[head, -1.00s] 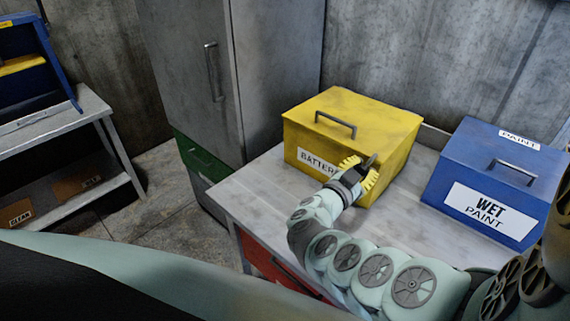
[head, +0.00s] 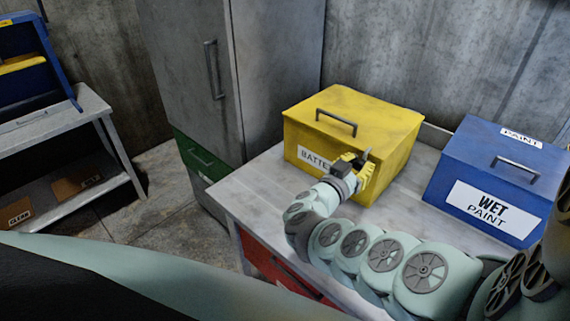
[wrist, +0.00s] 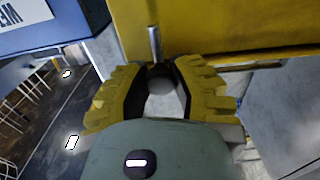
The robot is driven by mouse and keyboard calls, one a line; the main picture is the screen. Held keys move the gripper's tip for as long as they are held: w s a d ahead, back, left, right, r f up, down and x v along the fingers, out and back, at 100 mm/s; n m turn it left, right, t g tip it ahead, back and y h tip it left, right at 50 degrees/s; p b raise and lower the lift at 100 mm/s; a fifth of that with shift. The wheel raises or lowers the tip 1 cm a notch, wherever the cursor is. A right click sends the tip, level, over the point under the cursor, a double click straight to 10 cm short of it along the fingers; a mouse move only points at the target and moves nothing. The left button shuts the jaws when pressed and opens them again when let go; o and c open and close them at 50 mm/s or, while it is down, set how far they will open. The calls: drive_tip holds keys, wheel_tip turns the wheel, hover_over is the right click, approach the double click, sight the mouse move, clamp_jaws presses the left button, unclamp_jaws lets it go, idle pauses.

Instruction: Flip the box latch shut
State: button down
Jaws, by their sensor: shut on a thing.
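The yellow box (head: 398,150) with a battery label stands on the grey workbench, its lid down and a dark handle on top. Its latch (head: 368,154) is a small dark metal piece at the front face; in the wrist view it is a grey rod (wrist: 155,45) sticking up from between my fingers. My gripper (head: 358,164) is at the front of the box, its yellow-padded fingers shut on the latch. In the wrist view my gripper (wrist: 160,80) shows a pad on each side of the rod. The latch's lower part is partly hidden by my fingers.
A blue paint box (head: 470,170) stands on the bench (head: 262,190) to the right of the yellow box. A grey cabinet (head: 190,75) stands behind at the left. A low shelf (head: 50,125) is at far left. The bench's left front is clear.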

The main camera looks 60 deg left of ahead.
sight(357, 167)
drive_tip(key=c, duration=0.7)
unclamp_jaws()
drive_tip(key=shift+s+d+f, duration=0.2)
drive_tip(key=shift+s+d, duration=0.05)
drive_tip(key=shift+s, duration=0.05)
drive_tip(key=shift+s+d+f, duration=0.1)
drive_tip(key=shift+s, duration=0.2)
drive_tip(key=shift+s+r, duration=0.25)
drive_tip(key=shift+s, duration=0.65)
drive_tip(key=shift+v, duration=4.55)
